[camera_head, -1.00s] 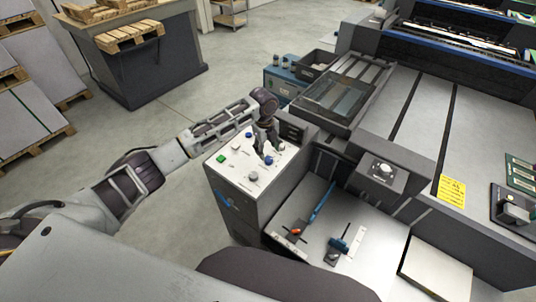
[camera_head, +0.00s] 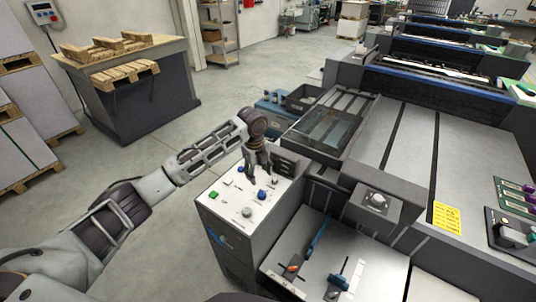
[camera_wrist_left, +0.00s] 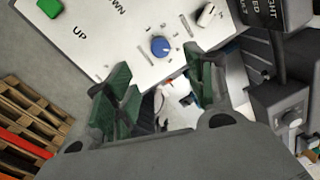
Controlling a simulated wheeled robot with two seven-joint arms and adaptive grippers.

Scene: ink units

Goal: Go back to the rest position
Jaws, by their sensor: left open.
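My left gripper (camera_head: 258,172) is open and empty over the top of the grey control box (camera_head: 235,228). In the left wrist view its two dark green fingers (camera_wrist_left: 160,88) are spread. The white panel there carries a blue knob (camera_wrist_left: 160,46), which shows beyond the fingertips and apart from them, a white switch (camera_wrist_left: 206,15) and a green button (camera_wrist_left: 50,7). In the head view the green button (camera_head: 213,195) lies left of the gripper. My right gripper is in neither view.
A large press (camera_head: 400,150) fills the right side. A lower shelf with blue-handled tools (camera_head: 316,238) is right of the box. A pallet table (camera_head: 140,105) stands at the back left. The floor (camera_head: 150,150) between them is clear apart from my arm.

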